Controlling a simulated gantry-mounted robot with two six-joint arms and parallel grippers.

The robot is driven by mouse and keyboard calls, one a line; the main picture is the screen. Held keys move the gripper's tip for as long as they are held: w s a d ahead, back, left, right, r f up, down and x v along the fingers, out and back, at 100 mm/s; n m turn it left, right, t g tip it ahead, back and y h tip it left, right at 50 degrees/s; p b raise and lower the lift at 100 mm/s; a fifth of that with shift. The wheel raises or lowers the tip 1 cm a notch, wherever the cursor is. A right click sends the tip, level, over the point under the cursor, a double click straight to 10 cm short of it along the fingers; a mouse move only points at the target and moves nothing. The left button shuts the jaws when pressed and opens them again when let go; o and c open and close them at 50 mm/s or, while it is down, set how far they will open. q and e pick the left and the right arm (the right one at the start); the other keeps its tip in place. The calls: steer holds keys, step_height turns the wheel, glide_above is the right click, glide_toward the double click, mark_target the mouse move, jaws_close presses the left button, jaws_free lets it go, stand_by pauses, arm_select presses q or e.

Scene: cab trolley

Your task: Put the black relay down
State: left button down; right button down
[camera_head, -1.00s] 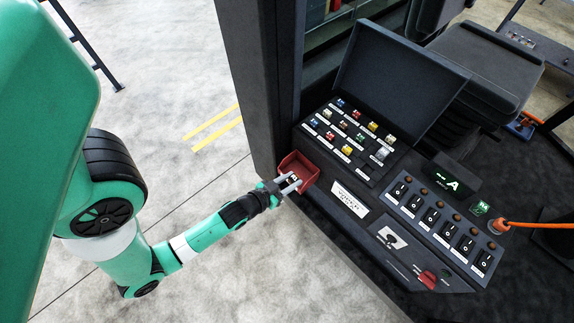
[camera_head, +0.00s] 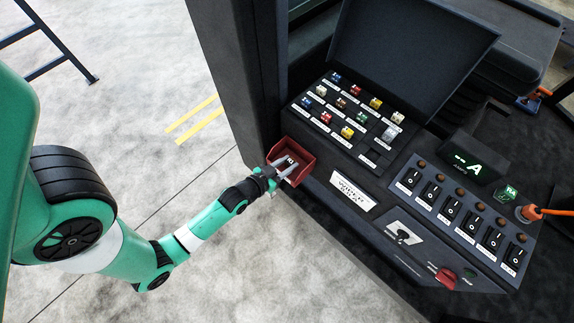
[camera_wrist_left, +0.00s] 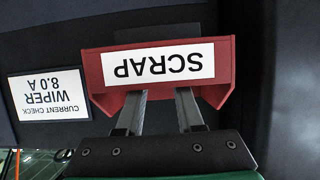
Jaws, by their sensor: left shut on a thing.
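The black relay (camera_head: 291,160) shows as a small dark block with a pale mark, between my fingertips in the head view. My left gripper (camera_head: 284,167) is shut on it, with its fingertips within the opening of the red scrap bin (camera_head: 303,171). In the left wrist view, the bin's front wall with its SCRAP label (camera_wrist_left: 164,64) appears upside down. My left gripper (camera_wrist_left: 159,100) reaches past that wall there, so its fingertips and the relay are hidden. Whether the relay touches the bin floor cannot be told. My right gripper is not in view.
The bin adjoins the dark console beside a thick dark post (camera_head: 240,80). A fuse panel (camera_head: 377,157) with several coloured fuses lies right of the bin, under a raised lid (camera_head: 410,55). A row of switches (camera_head: 455,210) is further right. Open floor lies left.

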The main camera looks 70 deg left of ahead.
arm_select(q)
steer(key=shift+r, duration=0.1)
steer(key=shift+f, duration=0.2)
steer(key=c, duration=0.5)
jaws_free()
steer(key=shift+r, duration=0.1)
steer(key=shift+c, duration=0.2)
steer(key=shift+s+r, duration=0.15)
steer(key=shift+r, duration=0.1)
steer(key=p+v, duration=0.1)
steer(key=v, duration=1)
steer(key=shift+s+d+p, duration=0.15)
steer(key=shift+s+p, duration=0.05)
steer(key=shift+p, duration=0.1)
steer(key=shift+r, duration=0.15)
